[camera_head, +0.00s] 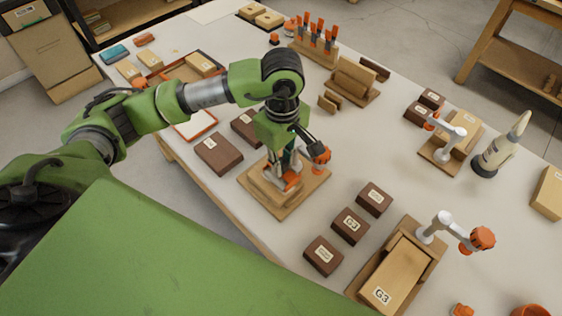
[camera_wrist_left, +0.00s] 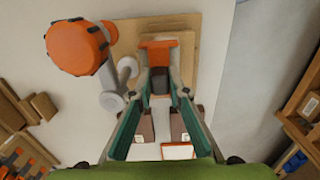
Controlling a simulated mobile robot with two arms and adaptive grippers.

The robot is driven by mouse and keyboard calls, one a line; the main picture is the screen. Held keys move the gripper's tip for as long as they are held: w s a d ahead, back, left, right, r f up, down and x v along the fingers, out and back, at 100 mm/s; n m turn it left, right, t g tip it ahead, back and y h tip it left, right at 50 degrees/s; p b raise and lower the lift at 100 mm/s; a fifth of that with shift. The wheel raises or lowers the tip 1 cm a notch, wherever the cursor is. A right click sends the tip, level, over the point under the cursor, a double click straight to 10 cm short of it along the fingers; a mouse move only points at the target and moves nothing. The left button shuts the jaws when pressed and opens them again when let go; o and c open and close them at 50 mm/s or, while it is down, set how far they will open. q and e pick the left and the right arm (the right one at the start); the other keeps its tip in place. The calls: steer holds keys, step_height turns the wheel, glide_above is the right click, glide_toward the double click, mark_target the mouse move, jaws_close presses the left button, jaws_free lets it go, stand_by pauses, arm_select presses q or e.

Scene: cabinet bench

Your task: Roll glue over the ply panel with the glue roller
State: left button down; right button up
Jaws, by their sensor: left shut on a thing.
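The ply panel (camera_head: 262,190) lies on a wider wooden base board (camera_head: 285,212) at the middle of the bench. My left gripper (camera_head: 287,170) points down over it and is shut on the glue roller (camera_head: 291,184), of which an orange part shows. In the left wrist view the roller's orange part (camera_wrist_left: 158,43) lies across the panel beyond my fingertips (camera_wrist_left: 161,80). My gripper hides much of the roller and panel, so I cannot tell whether they touch. My right gripper is not in view.
A clamp with an orange knob (camera_head: 320,155) stands close by my left gripper; its knob looms large in the left wrist view (camera_wrist_left: 75,47). Dark blocks (camera_head: 323,256) lie around the board. Another clamped panel (camera_head: 397,272) is at front right. A glue bottle (camera_head: 500,147) stands at right.

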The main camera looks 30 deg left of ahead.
arm_select(q)
steer(key=shift+r, duration=0.1)
steer(key=shift+r+p, duration=1.45)
steer(key=shift+r, duration=1.45)
